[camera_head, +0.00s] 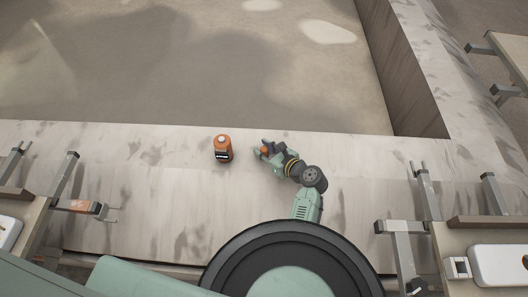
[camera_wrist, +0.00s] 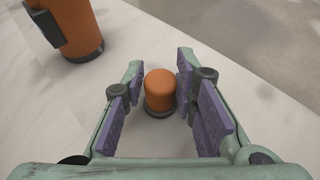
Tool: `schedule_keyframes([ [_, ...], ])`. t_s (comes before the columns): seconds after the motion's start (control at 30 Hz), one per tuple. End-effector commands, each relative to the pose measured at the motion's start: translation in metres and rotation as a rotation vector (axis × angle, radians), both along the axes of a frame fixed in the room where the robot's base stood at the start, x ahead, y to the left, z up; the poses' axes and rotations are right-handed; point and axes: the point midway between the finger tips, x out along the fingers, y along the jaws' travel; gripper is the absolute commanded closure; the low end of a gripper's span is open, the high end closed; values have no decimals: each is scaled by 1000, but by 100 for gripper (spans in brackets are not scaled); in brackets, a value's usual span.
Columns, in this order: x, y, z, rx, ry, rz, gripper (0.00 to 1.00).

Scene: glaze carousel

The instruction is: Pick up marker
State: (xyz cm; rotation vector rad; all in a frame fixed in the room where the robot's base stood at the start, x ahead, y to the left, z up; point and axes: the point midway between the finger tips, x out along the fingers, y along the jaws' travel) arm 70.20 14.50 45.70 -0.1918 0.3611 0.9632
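A small orange object with a rounded top and a dark grey lower band, which I take to be the marker (camera_wrist: 160,90), stands between my fingers in the wrist view. Its orange part also shows at my fingertips in the head view (camera_head: 265,149). My gripper (camera_head: 262,151) is low over the pale ledge. In the wrist view my gripper (camera_wrist: 162,100) is open, with a purple-padded finger on each side of the object. A gap shows on both sides, so the pads seem apart from it.
A larger orange bottle (camera_head: 222,142) with a black label stands on the ledge (camera_head: 150,195) to the left of my gripper; it shows at upper left in the wrist view (camera_wrist: 73,25). Metal-framed fixtures (camera_head: 405,230) stand at the right. The ledge between is clear.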

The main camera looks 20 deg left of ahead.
Motion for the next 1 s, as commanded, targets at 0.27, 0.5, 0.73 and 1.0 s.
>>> schedule_keyframes([
  [0.27,0,0,0,0,0,0,94],
  [0.5,0,0,0,0,0,0,98],
  [0.73,2,1,8,0,0,0,98],
  [1.0,10,5,42,1,-2,1,98],
])
